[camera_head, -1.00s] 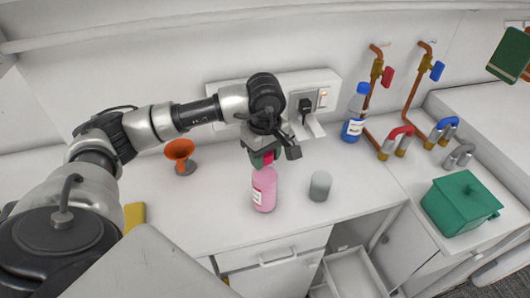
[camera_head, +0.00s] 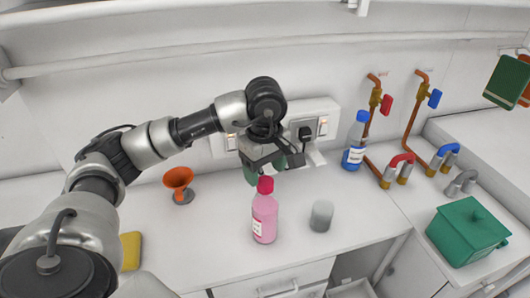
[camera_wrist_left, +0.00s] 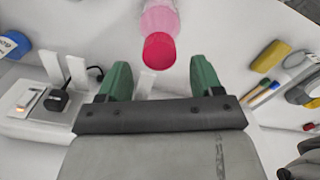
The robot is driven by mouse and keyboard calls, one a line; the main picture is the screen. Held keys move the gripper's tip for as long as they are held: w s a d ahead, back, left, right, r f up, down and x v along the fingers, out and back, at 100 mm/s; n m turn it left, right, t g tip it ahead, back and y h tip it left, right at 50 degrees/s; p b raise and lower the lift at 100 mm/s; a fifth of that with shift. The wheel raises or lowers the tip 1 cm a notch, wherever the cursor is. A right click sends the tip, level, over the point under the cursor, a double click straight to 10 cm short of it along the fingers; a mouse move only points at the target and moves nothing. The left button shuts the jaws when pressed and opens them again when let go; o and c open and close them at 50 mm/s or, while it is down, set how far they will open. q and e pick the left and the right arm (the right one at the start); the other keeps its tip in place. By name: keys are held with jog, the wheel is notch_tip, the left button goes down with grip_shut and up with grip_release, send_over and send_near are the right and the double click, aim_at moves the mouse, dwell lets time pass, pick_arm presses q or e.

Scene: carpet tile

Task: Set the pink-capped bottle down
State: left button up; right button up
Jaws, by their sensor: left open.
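The pink-capped bottle (camera_head: 265,216) stands upright on the white counter in the head view, its pink cap uncovered. In the left wrist view the same bottle (camera_wrist_left: 160,30) shows cap first, just beyond the fingertips. My left gripper (camera_head: 268,172) is open and empty, behind and slightly above the cap. In the left wrist view its two green fingers (camera_wrist_left: 160,78) are spread wide, with a gap between them and the bottle. My right gripper is in neither view.
A grey cylinder (camera_head: 321,215) stands right of the bottle. A blue-capped bottle (camera_head: 355,141) stands near the wall sockets (camera_head: 312,122). An orange funnel-shaped thing (camera_head: 179,184) stands left. A green box (camera_head: 467,232) is at right. Counter in front of the bottle is clear.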

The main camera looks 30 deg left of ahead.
pick_arm(q)
notch_tip(320, 180, up, 7)
jog(key=shift+r+b, duration=0.15)
jog(key=shift+b, duration=0.15)
dwell(0.5)
